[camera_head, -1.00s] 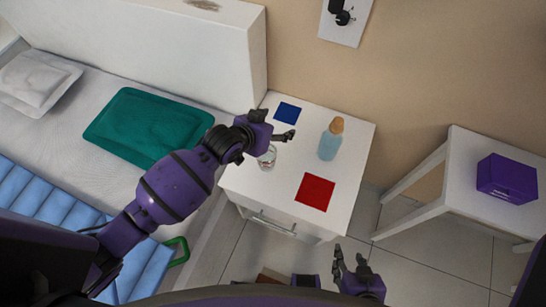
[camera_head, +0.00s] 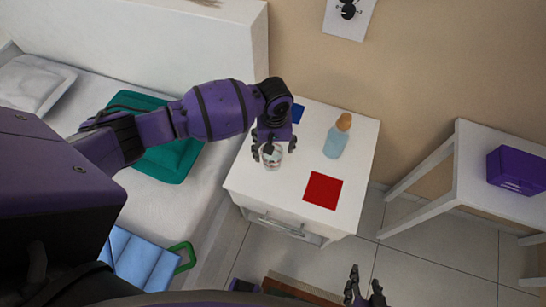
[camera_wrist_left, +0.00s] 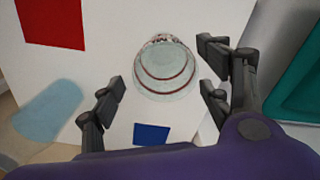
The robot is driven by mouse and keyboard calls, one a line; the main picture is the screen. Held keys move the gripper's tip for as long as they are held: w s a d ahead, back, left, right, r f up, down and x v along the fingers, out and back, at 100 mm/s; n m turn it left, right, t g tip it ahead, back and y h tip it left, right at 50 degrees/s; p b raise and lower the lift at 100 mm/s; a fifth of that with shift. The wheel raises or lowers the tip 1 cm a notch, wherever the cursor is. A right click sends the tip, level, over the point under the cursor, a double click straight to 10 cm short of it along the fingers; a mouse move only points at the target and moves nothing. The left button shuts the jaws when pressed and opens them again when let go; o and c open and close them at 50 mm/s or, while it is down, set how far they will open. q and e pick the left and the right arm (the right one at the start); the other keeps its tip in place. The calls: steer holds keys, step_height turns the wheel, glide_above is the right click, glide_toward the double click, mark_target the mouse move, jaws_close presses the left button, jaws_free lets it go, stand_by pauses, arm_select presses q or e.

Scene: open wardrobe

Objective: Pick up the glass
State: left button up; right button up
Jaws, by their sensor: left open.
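The clear glass (camera_head: 272,163) stands on the white nightstand (camera_head: 255,188), near its left side. My left gripper (camera_head: 274,151) is open right above the glass, with fingers pointing down. In the left wrist view the glass (camera_wrist_left: 166,70) is seen from above between the parted fingers, with gaps on both sides. The gripper partly hides the glass in the head view. My right gripper (camera_head: 365,290) is low at the bottom edge, away from the nightstand, its fingers apart and empty.
A blue bottle (camera_head: 335,142) with an orange cap stands right of the glass. A red square (camera_head: 323,190) and a partly hidden blue square (camera_head: 297,112) lie on the nightstand. The bed with a green pillow (camera_head: 172,160) is at left. A purple box (camera_head: 515,170) sits on a side table.

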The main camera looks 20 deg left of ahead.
mark_target(273, 156)
arm_select(q)
steer(key=f, duration=0.4)
steer(key=shift+s, duration=0.3)
steer(key=shift+f, duration=0.45)
steer(key=c, duration=1.3)
